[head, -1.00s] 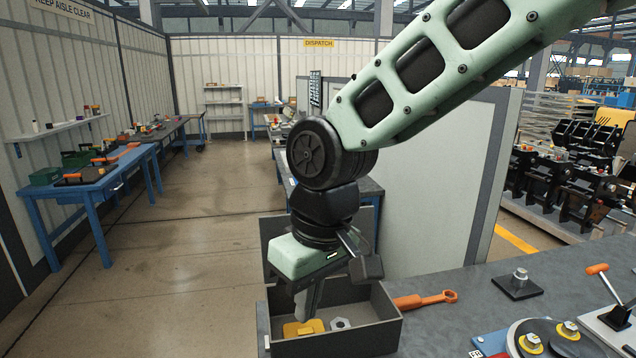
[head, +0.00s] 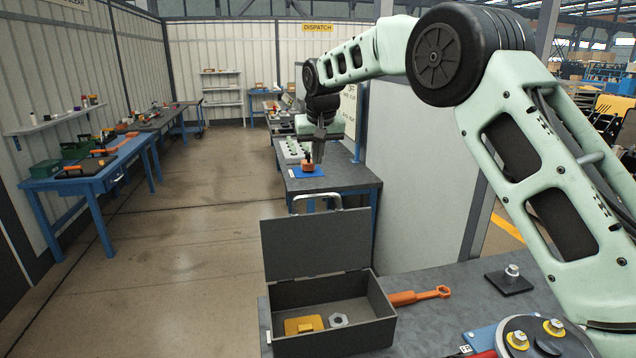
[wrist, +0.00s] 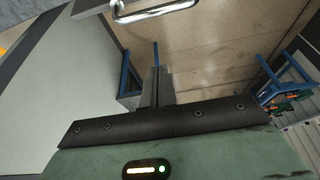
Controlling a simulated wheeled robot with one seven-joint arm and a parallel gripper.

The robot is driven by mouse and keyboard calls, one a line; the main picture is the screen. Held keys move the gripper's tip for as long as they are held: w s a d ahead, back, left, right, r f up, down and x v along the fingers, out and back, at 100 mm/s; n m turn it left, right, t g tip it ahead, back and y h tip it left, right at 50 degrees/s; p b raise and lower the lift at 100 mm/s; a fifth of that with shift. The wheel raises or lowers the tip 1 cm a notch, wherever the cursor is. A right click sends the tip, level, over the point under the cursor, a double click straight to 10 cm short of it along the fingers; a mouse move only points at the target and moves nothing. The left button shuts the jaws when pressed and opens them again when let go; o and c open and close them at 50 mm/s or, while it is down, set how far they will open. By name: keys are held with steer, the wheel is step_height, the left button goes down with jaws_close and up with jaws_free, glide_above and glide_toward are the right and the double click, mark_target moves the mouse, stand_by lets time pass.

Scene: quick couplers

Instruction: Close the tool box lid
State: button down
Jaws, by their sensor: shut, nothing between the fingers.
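The grey tool box (head: 345,338) stands at the left end of the bench, with its lid (head: 316,245) raised upright at its far side. A light metal handle (head: 318,195) sits on the lid's top edge; a handle also shows at the top of the wrist view (wrist: 150,12). A yellow block (head: 298,326) and a grey hex nut (head: 338,320) lie inside the box. My gripper (head: 318,158) is shut and empty, fingers pointing down, above and beyond the lid in the head view. The shut fingers also show in the wrist view (wrist: 157,88). They appear apart from the lid.
An orange wrench (head: 420,296) lies right of the box. A far bench (head: 335,185) with a blue mat stands behind the lid. Open floor lies to the left.

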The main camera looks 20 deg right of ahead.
steer(key=p+x, duration=0.4)
steer(key=x, duration=0.4)
steer(key=shift+s+a+f+p, duration=0.1)
steer(key=shift+s+p, duration=0.35)
steer(key=shift+s, duration=0.55)
steer(key=shift+s+a+f+p, duration=0.15)
steer(key=shift+s+p, duration=0.25)
steer(key=shift+s, duration=0.55)
steer(key=shift+d, duration=0.1)
